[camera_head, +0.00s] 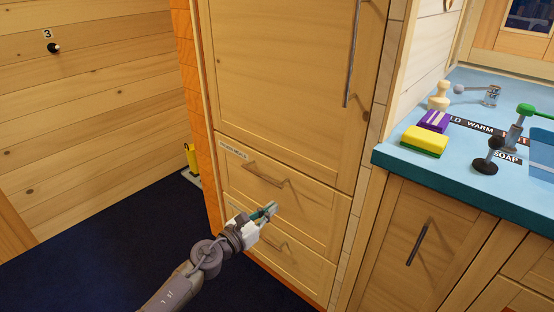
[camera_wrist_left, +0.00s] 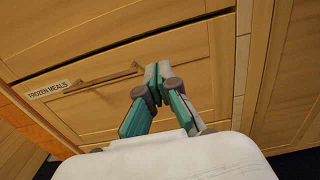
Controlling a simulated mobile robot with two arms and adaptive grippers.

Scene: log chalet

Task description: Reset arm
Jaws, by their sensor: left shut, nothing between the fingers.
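My left gripper (camera_head: 268,211) reaches in from the lower left in the head view, in front of the wooden cabinet's drawers. Its fingers are shut and empty. In the left wrist view its fingertips (camera_wrist_left: 157,72) meet in front of a drawer front, near the right end of a bar handle (camera_wrist_left: 103,79). That drawer (camera_wrist_left: 182,98) carries a label reading "FROZEN MEALS" and looks closed. In the head view the labelled drawer (camera_head: 310,210) has its handle (camera_head: 265,174) above the gripper. I cannot tell whether the fingertips touch the drawer front. My right gripper is not in view.
A lower drawer handle (camera_head: 268,242) is close to the gripper. A tall cabinet door (camera_head: 285,80) is above. A blue counter (camera_head: 395,160) with a sponge (camera_head: 424,141) and taps stands at the right. The dark floor (camera_head: 110,225) at the left is clear.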

